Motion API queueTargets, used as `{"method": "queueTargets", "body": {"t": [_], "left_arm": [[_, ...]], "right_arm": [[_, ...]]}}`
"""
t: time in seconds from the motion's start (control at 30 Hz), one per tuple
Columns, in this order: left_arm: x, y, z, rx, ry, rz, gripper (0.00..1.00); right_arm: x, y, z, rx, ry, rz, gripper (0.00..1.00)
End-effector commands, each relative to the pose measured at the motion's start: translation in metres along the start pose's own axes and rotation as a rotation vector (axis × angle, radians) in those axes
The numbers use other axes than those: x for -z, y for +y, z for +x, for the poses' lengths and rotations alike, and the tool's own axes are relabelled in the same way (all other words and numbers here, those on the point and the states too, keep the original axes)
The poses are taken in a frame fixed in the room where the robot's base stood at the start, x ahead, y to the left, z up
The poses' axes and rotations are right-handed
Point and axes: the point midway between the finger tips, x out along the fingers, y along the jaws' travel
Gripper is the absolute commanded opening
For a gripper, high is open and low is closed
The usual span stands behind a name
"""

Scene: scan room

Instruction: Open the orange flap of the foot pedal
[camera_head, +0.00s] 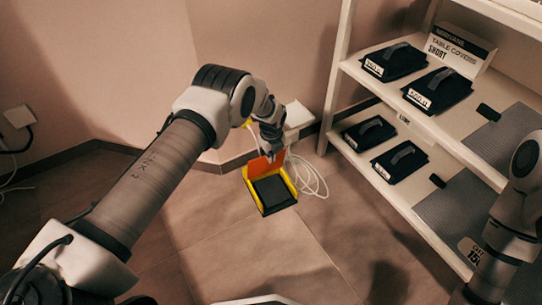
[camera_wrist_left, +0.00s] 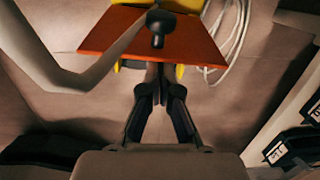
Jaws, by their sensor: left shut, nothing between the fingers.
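The foot pedal (camera_head: 273,190) sits on the floor, a yellow housing with a black tread pad. Its orange flap (camera_head: 258,167) stands raised at the pedal's far end. In the left wrist view the orange flap (camera_wrist_left: 195,45) shows as a broad plate, with a bit of the yellow housing (camera_wrist_left: 190,4) beyond it. My left gripper (camera_head: 273,158) is at the flap, fingers pointing down, shut and empty. In the left wrist view its fingertips (camera_wrist_left: 157,78) are at the flap's near edge; I cannot tell whether they touch it. My right gripper is out of view.
A white cable (camera_head: 312,180) lies coiled on the floor right of the pedal. A shelf unit (camera_head: 405,125) with black packs and a table covers box (camera_head: 460,48) stands at the right. A wall is behind the pedal. The floor in front (camera_head: 270,250) is clear.

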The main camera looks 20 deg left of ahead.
Motion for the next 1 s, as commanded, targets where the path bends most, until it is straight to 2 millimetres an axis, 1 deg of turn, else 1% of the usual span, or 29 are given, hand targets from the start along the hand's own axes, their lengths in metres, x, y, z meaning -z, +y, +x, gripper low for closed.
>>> {"method": "queueTargets", "body": {"t": [0.3, 0.47, 0.57, 0.67, 0.73, 0.77, 0.8, 0.9, 1.0], "left_arm": [[-0.001, -0.001, -0.016, 0.0, 0.0, 0.0, 0.0], [-0.001, -0.001, -0.017, -0.001, 0.0, 0.0, 0.0], [0.005, -0.003, -0.027, -0.001, 0.0, 0.001, 0.0], [0.02, -0.006, -0.042, -0.001, 0.001, -0.001, 0.0], [0.032, -0.008, -0.055, -0.002, 0.001, -0.003, 0.0], [0.019, -0.008, -0.053, 0.002, -0.002, -0.011, 0.0], [0.007, -0.009, -0.059, 0.003, -0.003, -0.012, 0.0], [-0.017, -0.011, -0.073, 0.002, -0.003, -0.011, 0.0], [-0.036, -0.012, -0.083, 0.001, -0.002, -0.01, 0.0]], "right_arm": [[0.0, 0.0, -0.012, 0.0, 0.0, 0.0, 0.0], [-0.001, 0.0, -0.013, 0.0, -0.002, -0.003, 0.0], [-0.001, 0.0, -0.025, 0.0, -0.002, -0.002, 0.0], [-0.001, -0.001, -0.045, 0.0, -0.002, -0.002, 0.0], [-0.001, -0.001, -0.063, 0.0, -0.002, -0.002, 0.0], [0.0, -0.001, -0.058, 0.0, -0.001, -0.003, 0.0], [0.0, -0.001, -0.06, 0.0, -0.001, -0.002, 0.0], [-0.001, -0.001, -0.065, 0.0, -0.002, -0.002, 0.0], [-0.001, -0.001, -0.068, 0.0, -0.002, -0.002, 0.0]]}}
